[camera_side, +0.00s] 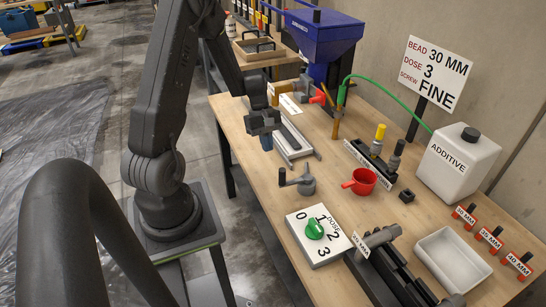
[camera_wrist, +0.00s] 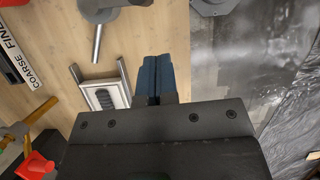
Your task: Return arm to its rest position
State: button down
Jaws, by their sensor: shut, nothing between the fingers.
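My gripper (camera_side: 266,142) hangs over the back-left edge of the wooden table in the side view, pointing down. Its blue fingers are together and empty, and they also show in the wrist view (camera_wrist: 157,80). The fingers are close to the metal-framed tray (camera_side: 281,133) on the table, and I cannot tell the exact gap. In the wrist view the tray (camera_wrist: 122,88) lies to the left of the fingers, with a grey ribbed piece in it.
Around it stand a grey crank (camera_side: 299,181), a red cup (camera_side: 361,181), a dose dial (camera_side: 318,235), a blue hopper (camera_side: 325,38) and a white additive can (camera_side: 457,160). A white tray (camera_side: 427,250) sits at front right. Open floor (camera_side: 225,165) lies left of the table.

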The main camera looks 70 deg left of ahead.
jog(key=v, duration=0.6)
jog(key=d+r+m+y, duration=0.2)
jog(key=d+r+m, duration=0.3)
jog(key=d+r, duration=0.3)
jog(key=s+d+r+m+t+y, duration=0.1)
jog(key=s+d+r+m, duration=0.3)
jog(key=d, duration=0.4)
jog(key=s+d+r+m+t+y, duration=0.1)
jog(key=s+d+r+m+t, duration=0.3)
jog(key=d+m, duration=0.5)
jog(key=v, duration=0.2)
jog(key=shift+s+r, duration=0.2)
jog(key=shift+s, duration=0.05)
